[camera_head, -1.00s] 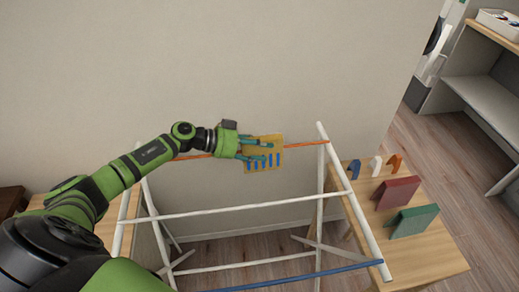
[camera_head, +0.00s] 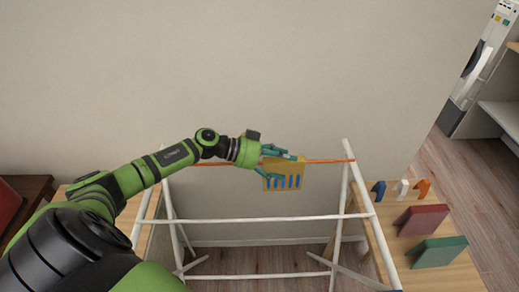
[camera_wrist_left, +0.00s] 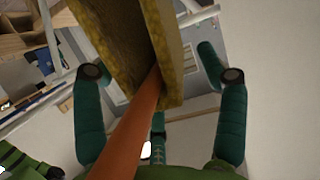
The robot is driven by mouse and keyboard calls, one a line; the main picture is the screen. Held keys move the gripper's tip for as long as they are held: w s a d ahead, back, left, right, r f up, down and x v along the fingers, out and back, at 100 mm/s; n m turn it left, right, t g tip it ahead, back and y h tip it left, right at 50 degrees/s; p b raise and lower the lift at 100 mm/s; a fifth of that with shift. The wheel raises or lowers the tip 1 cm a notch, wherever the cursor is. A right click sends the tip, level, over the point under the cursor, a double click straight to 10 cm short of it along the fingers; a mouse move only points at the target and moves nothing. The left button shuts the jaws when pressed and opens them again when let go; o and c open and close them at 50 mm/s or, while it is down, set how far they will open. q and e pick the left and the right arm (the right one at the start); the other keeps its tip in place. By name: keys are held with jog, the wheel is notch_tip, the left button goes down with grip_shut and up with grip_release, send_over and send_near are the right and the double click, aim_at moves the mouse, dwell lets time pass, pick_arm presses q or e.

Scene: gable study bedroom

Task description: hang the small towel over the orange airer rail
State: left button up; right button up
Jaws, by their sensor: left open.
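The small towel (camera_head: 284,185), yellow with blue stripes, hangs over the orange airer rail (camera_head: 325,161) at the back of the white airer. In the left wrist view, the towel (camera_wrist_left: 172,50) shows as two yellow panels with the orange rail (camera_wrist_left: 128,130) running between them. My left gripper (camera_head: 282,165) is open at the towel, its fingers spread apart. In the left wrist view, the left gripper (camera_wrist_left: 128,40) has a finger on each side of the towel, with visible gaps. My right gripper is not in view.
A white airer bar (camera_head: 260,219) crosses in front of the orange rail. A plain wall stands close behind the airer.

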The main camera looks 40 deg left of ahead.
pick_arm(q)
jog(key=v, duration=1.2)
